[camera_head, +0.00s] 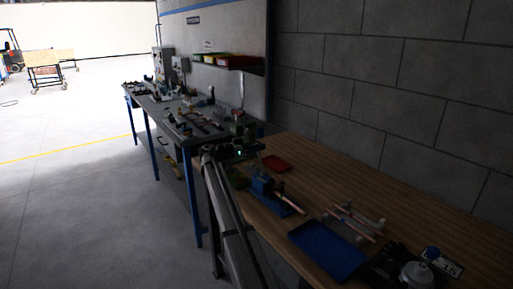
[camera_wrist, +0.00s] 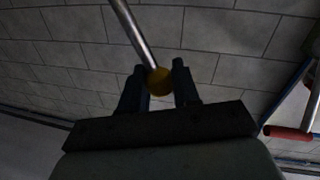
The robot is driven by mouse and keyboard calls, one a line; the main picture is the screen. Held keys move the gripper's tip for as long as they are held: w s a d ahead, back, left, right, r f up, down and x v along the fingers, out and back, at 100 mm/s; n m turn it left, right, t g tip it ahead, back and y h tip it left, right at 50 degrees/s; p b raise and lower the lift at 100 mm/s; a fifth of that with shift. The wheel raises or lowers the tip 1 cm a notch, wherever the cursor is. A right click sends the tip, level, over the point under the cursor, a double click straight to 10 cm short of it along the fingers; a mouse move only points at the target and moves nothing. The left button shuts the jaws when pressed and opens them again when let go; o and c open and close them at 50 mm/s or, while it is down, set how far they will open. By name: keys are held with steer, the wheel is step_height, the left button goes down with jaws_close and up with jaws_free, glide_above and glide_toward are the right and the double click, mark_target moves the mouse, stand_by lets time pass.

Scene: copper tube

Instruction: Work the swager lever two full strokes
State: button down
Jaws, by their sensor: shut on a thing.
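In the wrist view, the lever is a bare metal rod (camera_wrist: 134,32) ending in a dull yellow knob (camera_wrist: 159,82). My gripper (camera_wrist: 158,72) has its two dark fingers on either side of the knob, shut on it. The lever's lower end cannot be told apart in the head view.
The wooden bench (camera_head: 340,180) holds a red tray (camera_head: 276,163), a blue tray (camera_head: 327,250), several tubes on a rack (camera_head: 353,224) and dark equipment at the near right. A grey block wall (camera_head: 400,90) runs behind. A cluttered grey bench (camera_head: 152,104) stands beyond; open floor lies left.

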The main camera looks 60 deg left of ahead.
steer(key=shift+d, duration=0.1)
steer(key=shift+d+r+m, duration=0.3)
steer(key=shift+d+m, duration=0.4)
steer(key=d+m+g+y, duration=0.1)
steer(key=d+m, duration=0.5)
steer(key=d, duration=0.2)
steer(key=shift+f+m, duration=0.3)
steer(key=shift+f, duration=0.05)
steer(key=shift+d, duration=0.2)
steer(key=c, duration=0.9)
jaws_free()
steer(key=shift+o, duration=0.2)
steer(key=shift+s+a, duration=0.1)
steer(key=shift+s, duration=0.05)
